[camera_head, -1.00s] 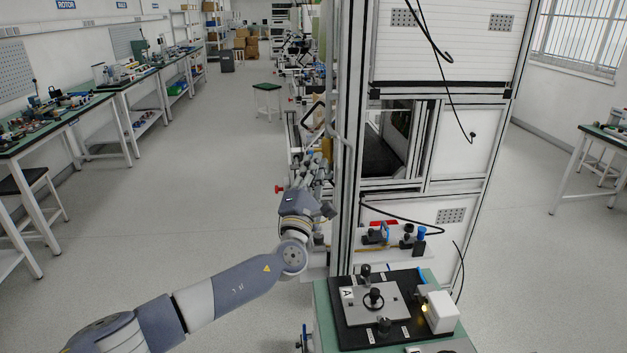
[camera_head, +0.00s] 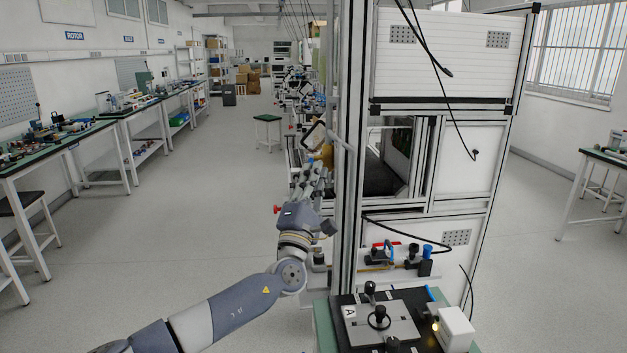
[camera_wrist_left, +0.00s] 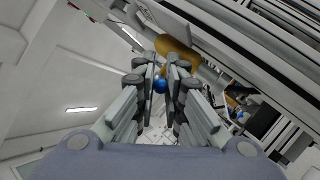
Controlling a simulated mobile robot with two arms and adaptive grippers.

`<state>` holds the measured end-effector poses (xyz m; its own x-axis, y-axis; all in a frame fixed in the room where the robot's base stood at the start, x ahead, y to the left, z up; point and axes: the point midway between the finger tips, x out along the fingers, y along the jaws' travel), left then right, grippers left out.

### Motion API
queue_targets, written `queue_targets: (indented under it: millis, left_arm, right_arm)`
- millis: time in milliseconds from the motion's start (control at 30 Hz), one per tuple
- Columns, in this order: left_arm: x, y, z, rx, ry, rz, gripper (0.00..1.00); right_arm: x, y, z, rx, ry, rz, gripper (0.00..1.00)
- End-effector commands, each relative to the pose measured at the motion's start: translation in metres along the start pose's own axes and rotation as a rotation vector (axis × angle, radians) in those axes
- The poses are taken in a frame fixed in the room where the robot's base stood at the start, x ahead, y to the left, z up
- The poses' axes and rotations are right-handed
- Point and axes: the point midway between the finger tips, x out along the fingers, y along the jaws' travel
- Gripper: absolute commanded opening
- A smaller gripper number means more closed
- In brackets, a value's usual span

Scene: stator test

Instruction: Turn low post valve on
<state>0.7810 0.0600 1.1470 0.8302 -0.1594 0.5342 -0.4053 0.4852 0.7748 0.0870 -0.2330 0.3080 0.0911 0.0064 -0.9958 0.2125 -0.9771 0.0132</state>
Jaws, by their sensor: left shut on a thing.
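My left gripper (camera_head: 319,178) is beside the grey metal post (camera_head: 349,150) of the tall frame. In the left wrist view its fingers (camera_wrist_left: 162,92) are close together around a small blue rounded knob (camera_wrist_left: 160,86). I cannot tell for sure that this knob is the low post valve's handle. In the head view the fingers hide what they hold. A yellow-orange rounded part (camera_head: 326,154) shows just past the fingertips, also in the left wrist view (camera_wrist_left: 178,54). My right gripper is not in view.
A green-topped table with a black fixture plate (camera_head: 350,303) stands at the front right. A shelf behind it holds small fittings with red and blue handles (camera_head: 427,250). A red knob (camera_head: 278,209) sticks out left of the wrist. The floor (camera_head: 190,215) on the left is clear.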

Motion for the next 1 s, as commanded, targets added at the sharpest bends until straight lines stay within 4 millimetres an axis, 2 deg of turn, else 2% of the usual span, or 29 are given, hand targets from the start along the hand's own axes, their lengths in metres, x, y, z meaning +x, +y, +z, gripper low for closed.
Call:
queue_targets:
  millis: [67, 100, 167, 500, 633, 767, 1000]
  left_arm:
    - [0.001, 0.001, 0.000, 0.000, 0.001, 0.001, 0.00]
    - [0.000, 0.001, 0.000, 0.000, 0.001, 0.001, 0.17]
    - [0.000, 0.001, 0.000, 0.000, 0.001, 0.001, 0.30]
    - [-0.001, 0.000, 0.000, -0.001, 0.001, 0.000, 0.31]
    - [-0.008, -0.001, 0.000, -0.003, 0.001, -0.002, 0.31]
    - [-0.024, -0.002, -0.001, -0.002, 0.001, -0.003, 0.31]
    - [-0.071, -0.002, -0.001, -0.003, 0.002, -0.003, 0.31]
  right_arm:
    - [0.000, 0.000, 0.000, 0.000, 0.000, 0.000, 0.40]
    - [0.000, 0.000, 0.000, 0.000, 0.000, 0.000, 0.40]
    - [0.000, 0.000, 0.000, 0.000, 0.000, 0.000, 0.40]
    - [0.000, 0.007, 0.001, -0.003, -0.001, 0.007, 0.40]
    - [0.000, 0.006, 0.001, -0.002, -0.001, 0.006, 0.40]
    - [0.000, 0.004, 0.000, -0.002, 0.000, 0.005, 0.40]
    - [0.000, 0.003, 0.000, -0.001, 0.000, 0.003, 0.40]
